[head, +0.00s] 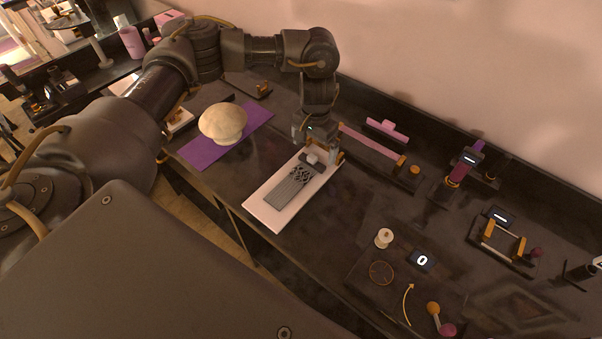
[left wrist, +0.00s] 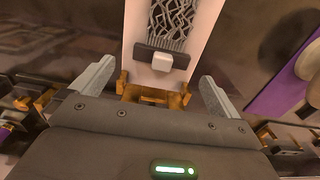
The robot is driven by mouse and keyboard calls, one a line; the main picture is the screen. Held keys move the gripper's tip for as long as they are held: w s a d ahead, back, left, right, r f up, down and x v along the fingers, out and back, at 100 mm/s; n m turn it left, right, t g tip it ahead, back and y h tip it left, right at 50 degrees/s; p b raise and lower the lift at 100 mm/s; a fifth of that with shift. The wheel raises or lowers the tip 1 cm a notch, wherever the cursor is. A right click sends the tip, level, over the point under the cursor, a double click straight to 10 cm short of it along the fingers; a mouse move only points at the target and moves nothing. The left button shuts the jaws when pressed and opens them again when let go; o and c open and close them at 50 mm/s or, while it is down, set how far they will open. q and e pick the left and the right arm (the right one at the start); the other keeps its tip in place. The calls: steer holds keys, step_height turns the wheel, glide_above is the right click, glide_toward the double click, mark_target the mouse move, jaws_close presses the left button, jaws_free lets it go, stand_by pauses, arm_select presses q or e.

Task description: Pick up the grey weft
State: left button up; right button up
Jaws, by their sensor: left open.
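The grey weft (head: 290,190) lies on a white board (head: 262,212) on the dark bench. Its strands are patterned near a dark bar (head: 312,163) with a small pale block, at the board's far end. In the left wrist view the weft (left wrist: 180,22) shows at the top, with the dark bar (left wrist: 147,56) and pale block nearer to me. My left gripper (head: 316,147) is at that far end, pointing down. In the left wrist view its fingers (left wrist: 156,86) are wide apart, with nothing held between them. My right gripper is out of view.
A cream, mushroom-shaped form (head: 222,122) stands on a purple mat (head: 256,116) left of the board. A pink strip (head: 370,141) on a dark stand is to the right. A spool (head: 384,238) and small fixtures (head: 500,237) occupy the bench further right.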

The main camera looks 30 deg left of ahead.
mark_target(313, 155)
arm_select(q)
steer(key=shift+f, duration=0.5)
steer(key=f, duration=0.4)
steer(key=shift+w+a+f, duration=0.1)
steer(key=shift+w+a, duration=0.1)
steer(key=shift+w, duration=0.05)
steer(key=c, duration=0.9)
